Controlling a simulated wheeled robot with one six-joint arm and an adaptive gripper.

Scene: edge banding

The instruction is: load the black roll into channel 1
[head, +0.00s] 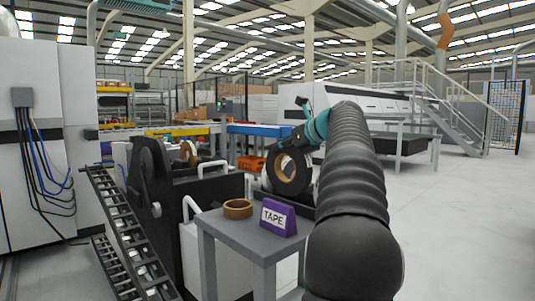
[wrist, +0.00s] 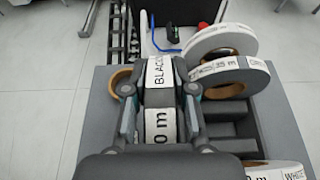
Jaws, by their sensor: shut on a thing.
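The black roll (wrist: 159,122), with a white label strip reading "BLACK", stands upright between the fingers of my gripper (wrist: 158,80). The fingers are shut on its two sides. In the head view the roll (head: 280,183) shows as a dark disc with a tan core, below my gripper (head: 303,138). It is over or in the dark rack, and I cannot tell whether it touches it. The black feeding unit (head: 150,190) of the machine stands to the left. I cannot make out which channel is channel 1.
A small grey table (head: 235,240) holds a brown tape roll (head: 237,208) and a purple "TAPE" sign (head: 278,217). Open floor lies at right.

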